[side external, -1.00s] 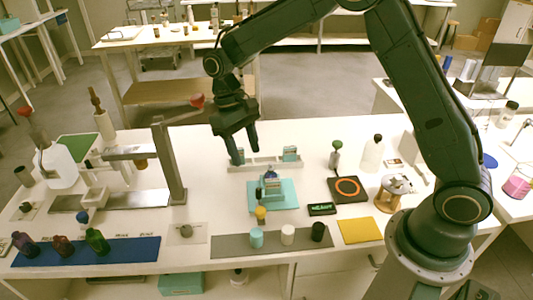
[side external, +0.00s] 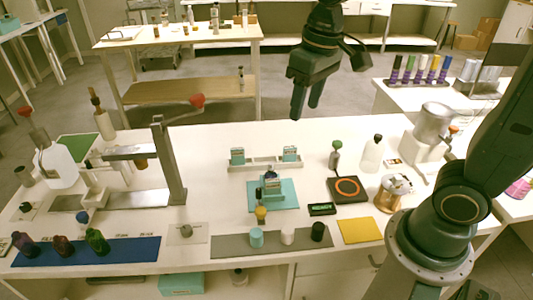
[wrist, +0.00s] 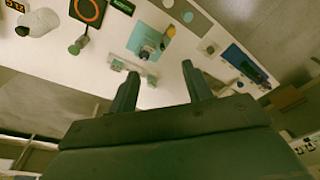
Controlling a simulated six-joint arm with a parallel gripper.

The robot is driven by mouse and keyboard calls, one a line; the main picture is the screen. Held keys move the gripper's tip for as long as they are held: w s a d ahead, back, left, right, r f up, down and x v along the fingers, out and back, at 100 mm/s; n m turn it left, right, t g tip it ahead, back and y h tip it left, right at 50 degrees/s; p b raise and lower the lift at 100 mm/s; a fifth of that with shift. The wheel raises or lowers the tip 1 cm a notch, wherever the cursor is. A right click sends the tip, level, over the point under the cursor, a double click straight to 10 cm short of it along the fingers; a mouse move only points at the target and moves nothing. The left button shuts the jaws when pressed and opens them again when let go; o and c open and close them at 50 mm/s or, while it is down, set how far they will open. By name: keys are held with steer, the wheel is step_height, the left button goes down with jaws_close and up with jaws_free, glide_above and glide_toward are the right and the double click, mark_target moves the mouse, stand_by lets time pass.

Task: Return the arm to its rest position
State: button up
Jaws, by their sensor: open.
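My gripper (side external: 306,105) hangs in the air above the back edge of the white table, fingers pointing down, open and empty. In the wrist view its two fingers (wrist: 160,90) stand apart with nothing between them. Below it on the table is a white rack (side external: 265,165) with two small teal-labelled items. In front of the rack a teal mat (side external: 287,198) holds a small labelled bottle (side external: 271,184). A yellow-topped dropper bottle (side external: 261,213) stands at the mat's front edge.
A grey strip (side external: 225,246) carries several small caps. A blue mat (side external: 60,254) holds three dark bottles at the front left. A metal stand (side external: 172,160) rises at left. A black plate with an orange ring (side external: 347,199) and a white bottle (side external: 372,154) are at right.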

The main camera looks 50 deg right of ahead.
steer(key=s+d+t, duration=0.2)
steer(key=s+t, duration=0.2)
steer(key=s, duration=0.8)
steer(key=shift+s+d+r, duration=0.25)
steer(key=shift+d+r, duration=0.05)
steer(key=shift+r, duration=0.15)
